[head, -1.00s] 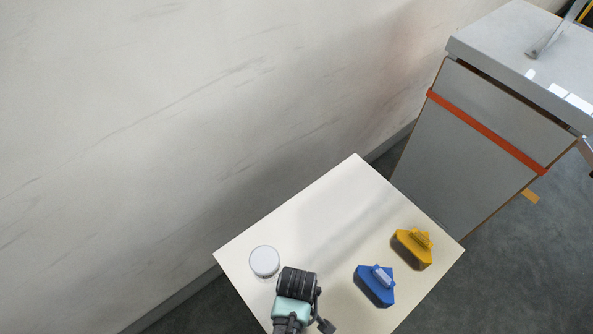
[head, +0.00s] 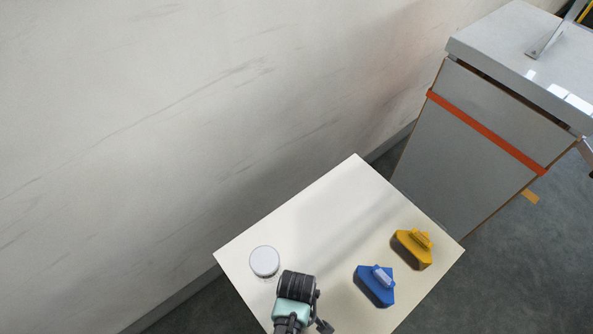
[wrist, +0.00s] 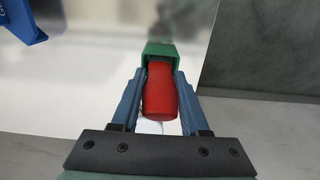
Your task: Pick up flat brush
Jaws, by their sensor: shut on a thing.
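A red piece with a green end, which I take to be the flat brush (wrist: 160,95), is in the wrist view. It lies between the two fingers of my gripper (wrist: 160,76), which is shut on it. The green end is at the top of that view, beyond the fingertips. In the head view my wrist (head: 294,290) is over the front left part of the white table (head: 345,195) and hides the brush. I cannot tell whether the brush touches the table.
A white round container (head: 264,261) stands just left of my wrist. A blue block-like dispenser (head: 374,287) and a yellow one (head: 411,250) stand to the right on the table. The table's back is clear. A wall is behind, and a grey cabinet (head: 475,150) stands right.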

